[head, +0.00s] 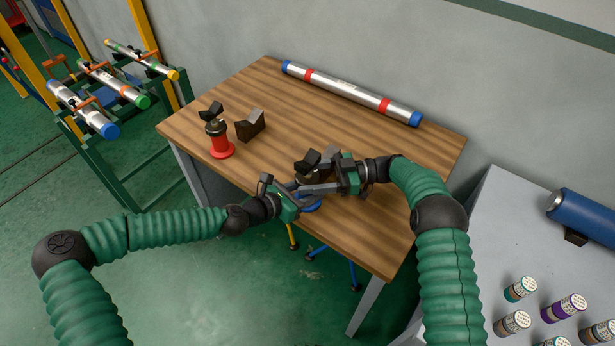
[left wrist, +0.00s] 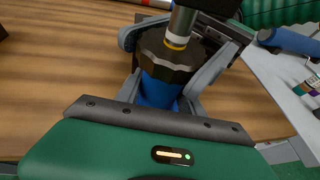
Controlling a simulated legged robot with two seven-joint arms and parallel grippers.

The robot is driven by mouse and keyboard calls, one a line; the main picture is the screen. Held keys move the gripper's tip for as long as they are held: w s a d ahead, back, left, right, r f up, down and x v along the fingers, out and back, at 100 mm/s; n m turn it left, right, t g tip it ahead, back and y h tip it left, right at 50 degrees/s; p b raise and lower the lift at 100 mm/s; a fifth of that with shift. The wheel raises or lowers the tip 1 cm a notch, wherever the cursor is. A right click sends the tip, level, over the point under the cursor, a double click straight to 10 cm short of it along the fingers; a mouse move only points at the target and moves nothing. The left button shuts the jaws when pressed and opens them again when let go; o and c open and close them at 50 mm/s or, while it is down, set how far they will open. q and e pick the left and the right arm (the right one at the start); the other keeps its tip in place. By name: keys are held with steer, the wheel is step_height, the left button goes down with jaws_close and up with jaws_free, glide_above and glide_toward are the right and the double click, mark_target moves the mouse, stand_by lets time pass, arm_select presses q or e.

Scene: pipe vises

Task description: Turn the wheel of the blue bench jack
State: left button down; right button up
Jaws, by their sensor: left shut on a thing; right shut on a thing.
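The blue bench jack (head: 311,206) stands upright near the front edge of the wooden table, its dark V-shaped top (head: 308,160) above the grippers. In the left wrist view its dark, many-sided wheel (left wrist: 168,58) sits around a metal post (left wrist: 181,24), above the blue body (left wrist: 158,92). My left gripper (head: 298,193) comes in from the front left and is shut on the blue body below the wheel. My right gripper (head: 312,178) reaches in from the right and is shut at wheel height, seemingly on the wheel. The fingers hide much of the jack in the head view.
A red bench jack (head: 221,149) and a dark V-block (head: 250,124) stand on the table's left. A silver pipe (head: 345,92) with blue ends lies along the back. A grey table (head: 490,225) with several small cans is at right. A pipe rack (head: 110,165) stands left.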

steer(key=shift+w+d+g, duration=0.15)
steer(key=shift+g, duration=0.15)
steer(key=o, duration=1)
steer(key=shift+c, duration=0.2)
steer(key=shift+o, duration=0.6)
steer(key=d, duration=0.3)
steer(key=w+d, duration=0.1)
steer(key=d, duration=0.3)
steer(key=shift+w+d+f, duration=0.1)
steer(key=shift+w+d, duration=0.05)
steer(key=shift+w, duration=0.05)
